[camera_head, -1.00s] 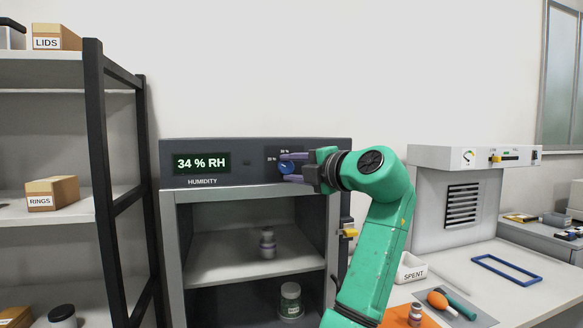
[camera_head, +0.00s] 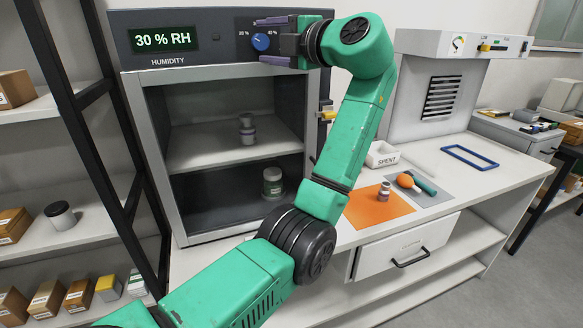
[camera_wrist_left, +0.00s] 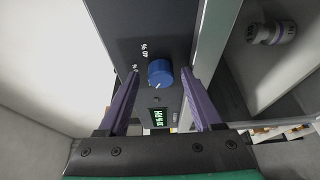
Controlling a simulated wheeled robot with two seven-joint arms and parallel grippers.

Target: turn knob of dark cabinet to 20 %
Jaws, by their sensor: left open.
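The dark cabinet (camera_head: 125,85) has a panel along its top. Its display (camera_head: 163,40) reads 30 % RH, above the word HUMIDITY. The blue knob (camera_head: 261,42) sits at the panel's right, with small percent marks around it. It also shows in the left wrist view (camera_wrist_left: 160,72), with a pale pointer line on its face. My left gripper (camera_head: 258,40) is open, its purple fingers above and below the knob. In the left wrist view a gap shows between the knob and each finger. My right gripper is not in view.
Jars stand on the cabinet's open shelves, one (camera_head: 247,128) on the upper. A dark-framed rack (camera_head: 75,110) is at left. The right-hand table holds an orange mat (camera_head: 362,212), a SPENT tray (camera_head: 381,155) and a blue frame (camera_head: 470,157).

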